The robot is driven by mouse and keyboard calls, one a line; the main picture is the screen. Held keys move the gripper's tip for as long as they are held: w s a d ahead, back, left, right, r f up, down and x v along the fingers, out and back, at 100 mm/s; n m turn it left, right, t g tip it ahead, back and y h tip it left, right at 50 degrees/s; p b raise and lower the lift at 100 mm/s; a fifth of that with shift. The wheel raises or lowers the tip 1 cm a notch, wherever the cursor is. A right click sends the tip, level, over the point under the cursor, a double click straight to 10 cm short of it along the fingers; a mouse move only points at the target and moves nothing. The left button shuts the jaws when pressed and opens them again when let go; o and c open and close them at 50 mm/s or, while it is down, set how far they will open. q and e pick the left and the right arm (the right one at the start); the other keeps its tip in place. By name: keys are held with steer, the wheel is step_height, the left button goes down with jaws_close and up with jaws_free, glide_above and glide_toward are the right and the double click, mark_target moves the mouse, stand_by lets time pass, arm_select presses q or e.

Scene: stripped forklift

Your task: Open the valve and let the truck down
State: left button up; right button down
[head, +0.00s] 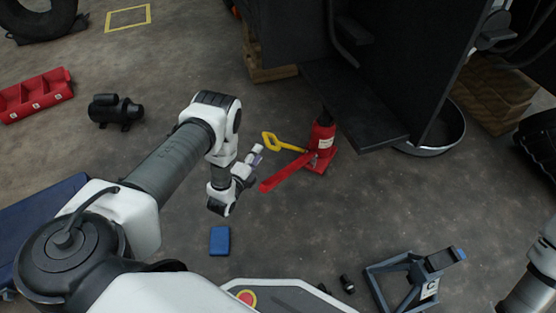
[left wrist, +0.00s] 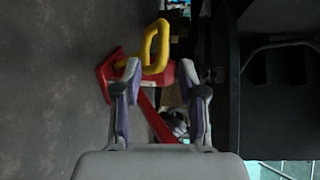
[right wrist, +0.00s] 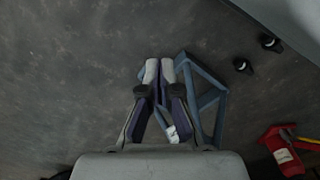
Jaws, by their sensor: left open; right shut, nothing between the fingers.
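A red jack (head: 322,135) stands on the floor close to the truck's dark body (head: 375,60). A yellow loop handle (head: 271,142) and a long red bar (head: 284,174) stick out from it to the left. My left gripper (head: 257,153) is open and empty, just left of the yellow loop. In the left wrist view the yellow loop (left wrist: 155,47) shows ahead, between and beyond the fingertips (left wrist: 160,68). My right gripper (right wrist: 160,65) is shut and empty above the floor; the jack (right wrist: 284,152) shows at the lower right there. Its fingers are outside the head view.
A blue-grey stand (head: 385,285) is at the lower right, also below my right gripper (right wrist: 212,100). A blue box (head: 220,240) lies on the floor. A black compressor-like machine (head: 115,110) and red bin (head: 36,95) are at left. Wooden blocks (head: 265,68) sit by the truck.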

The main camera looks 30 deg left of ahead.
mark_target(267, 139)
arm_select(q)
steer(key=w+b, duration=0.1)
steer(key=w, duration=0.1)
steer(key=w+b, duration=0.1)
steer(key=w, duration=0.2)
steer(key=w+f+b, duration=0.1)
steer(key=w+b, duration=0.1)
steer(key=shift+w+a, duration=0.2)
steer(key=shift+a, duration=0.15)
steer(key=shift+w+r, duration=0.1)
steer(key=shift+w, duration=0.15)
steer(key=shift+r, duration=0.1)
jaws_close()
